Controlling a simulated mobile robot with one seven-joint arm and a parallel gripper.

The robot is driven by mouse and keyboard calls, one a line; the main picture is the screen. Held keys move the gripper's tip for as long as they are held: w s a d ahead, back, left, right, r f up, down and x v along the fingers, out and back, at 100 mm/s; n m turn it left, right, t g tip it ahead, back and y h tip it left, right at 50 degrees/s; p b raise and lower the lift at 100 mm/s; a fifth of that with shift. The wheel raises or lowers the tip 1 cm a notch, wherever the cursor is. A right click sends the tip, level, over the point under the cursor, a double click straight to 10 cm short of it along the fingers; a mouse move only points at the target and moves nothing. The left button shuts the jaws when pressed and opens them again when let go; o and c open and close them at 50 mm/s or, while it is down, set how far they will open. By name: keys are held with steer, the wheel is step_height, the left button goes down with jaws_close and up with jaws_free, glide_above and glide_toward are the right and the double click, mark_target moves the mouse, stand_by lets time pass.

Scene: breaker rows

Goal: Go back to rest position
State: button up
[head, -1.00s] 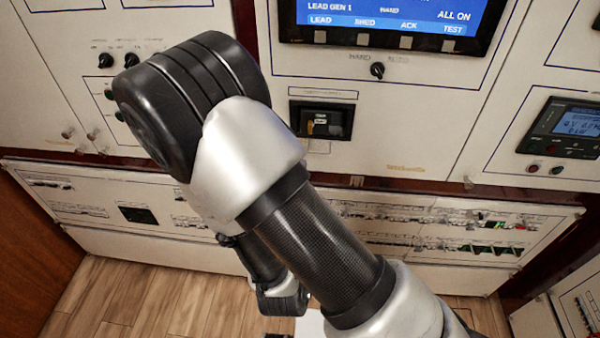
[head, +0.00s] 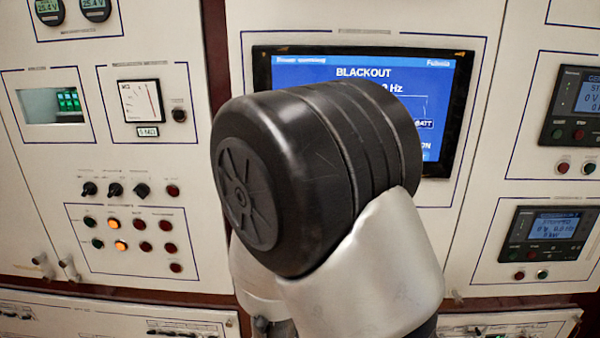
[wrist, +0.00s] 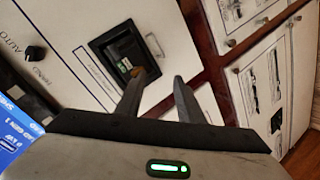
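My gripper (wrist: 160,76) shows in the wrist view with its two dark fingers apart and nothing between them. Beyond the fingertips is a recessed black breaker unit (wrist: 119,58) set in the white panel, with a small green-lit part inside. I cannot tell the exact distance between it and the fingers. In the head view my arm's dark joint and silver link fill the middle, and the gripper is hidden.
A blue screen (head: 300,65) reading BLACKOUT is partly behind my arm. Knobs and lit buttons (head: 120,246) are on the left panel; a small display unit (head: 548,238) is on the right. In the wrist view a HAND/AUTO knob (wrist: 35,53) is at the left.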

steer(key=s+d+r+m+g+y, duration=0.2)
steer(key=d+r+m, duration=0.1)
steer(key=r, duration=0.4)
steer(key=s+d+r+m+g+y, duration=0.1)
steer(key=s+d+r+m+g, duration=0.2)
steer(key=r, duration=0.3)
steer(key=s+d+r+m+g+h, duration=0.1)
steer(key=s+d+r+m, duration=0.1)
steer(key=s+d, duration=0.3)
steer(key=s+d+r+m+g+h, duration=0.1)
steer(key=s+d+r+m, duration=0.1)
steer(key=s+d, duration=0.4)
steer(key=s, duration=0.3)
steer(key=shift+d+r+g+h, duration=0.3)
steer(key=shift+r+h, duration=0.05)
steer(key=shift+h, duration=0.05)
